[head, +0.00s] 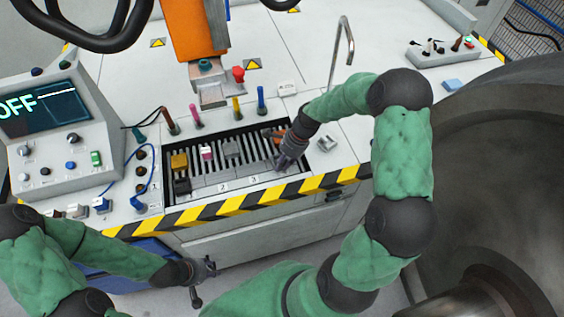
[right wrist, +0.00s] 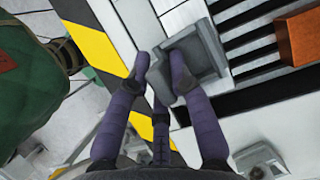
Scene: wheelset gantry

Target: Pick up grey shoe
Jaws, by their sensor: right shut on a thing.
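The grey shoe (right wrist: 203,48) is a small grey block with a flat plate, seen at the fingertips of my right gripper (right wrist: 160,68) in the right wrist view. My right gripper is shut on it, at the right end of the slotted tray beside the striped front edge. In the head view my right gripper (head: 284,162) largely hides the shoe. My left gripper (head: 203,273) is low in front of the bench, away from the tray; its fingers are too small and dark to tell open from shut.
The slotted tray (head: 217,188) holds a yellow block (head: 179,160), a pink piece (head: 206,152) and an orange-brown block (right wrist: 300,36). Coloured pegs stand behind it. An orange hanging tool (head: 194,30) is above, a control box (head: 62,135) left, and a large metal wheel (head: 500,150) right.

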